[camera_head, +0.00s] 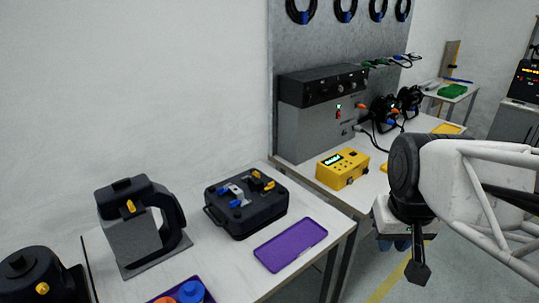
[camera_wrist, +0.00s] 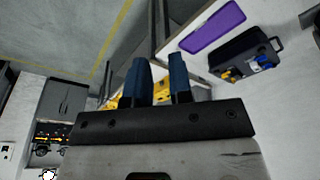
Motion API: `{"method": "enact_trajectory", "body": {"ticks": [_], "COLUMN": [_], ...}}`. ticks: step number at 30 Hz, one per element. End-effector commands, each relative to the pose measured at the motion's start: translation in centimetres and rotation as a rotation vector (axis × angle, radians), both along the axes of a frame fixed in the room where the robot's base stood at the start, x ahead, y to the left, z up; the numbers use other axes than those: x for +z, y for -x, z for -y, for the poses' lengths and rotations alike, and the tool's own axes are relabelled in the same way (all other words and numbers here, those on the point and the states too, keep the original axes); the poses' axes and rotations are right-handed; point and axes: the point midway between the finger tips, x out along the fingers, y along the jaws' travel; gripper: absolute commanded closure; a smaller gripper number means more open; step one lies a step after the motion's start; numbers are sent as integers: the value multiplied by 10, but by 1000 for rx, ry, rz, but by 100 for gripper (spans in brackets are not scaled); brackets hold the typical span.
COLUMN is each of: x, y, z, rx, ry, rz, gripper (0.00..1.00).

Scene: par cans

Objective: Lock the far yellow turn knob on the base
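A black case-like base (camera_head: 245,208) stands on the white table in the head view, with yellow and blue knobs and a grey bracket on top. One yellow knob (camera_head: 257,174) is farther back and another yellow knob (camera_head: 269,186) is nearer; their lock positions are too small to tell. The base also shows at the upper right of the wrist view (camera_wrist: 243,50). My gripper (camera_head: 394,243) hangs well to the right of the base, beyond the table edge. In the wrist view its blue fingers (camera_wrist: 159,62) are apart with nothing between them.
A purple tray (camera_head: 290,245) lies right of the base. A black-and-grey fixture (camera_head: 135,235) with a yellow knob stands left, and another dark fixture (camera_head: 28,272) at the lower left. A yellow box (camera_head: 342,169) and grey cabinet (camera_head: 318,125) stand on the far table.

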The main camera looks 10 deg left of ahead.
Motion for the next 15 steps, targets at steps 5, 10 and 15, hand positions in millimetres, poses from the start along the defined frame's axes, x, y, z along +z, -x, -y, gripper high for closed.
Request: {"method": "enact_trajectory", "body": {"ticks": [5,10,15], "x": [12,21,26], "y": [-43,-84,-126], "z": [-11,-22,-36], "rx": [54,104,155], "ry": [6,12,17], "rz": [-17,-32,-46], "gripper": [80,80,80]}}
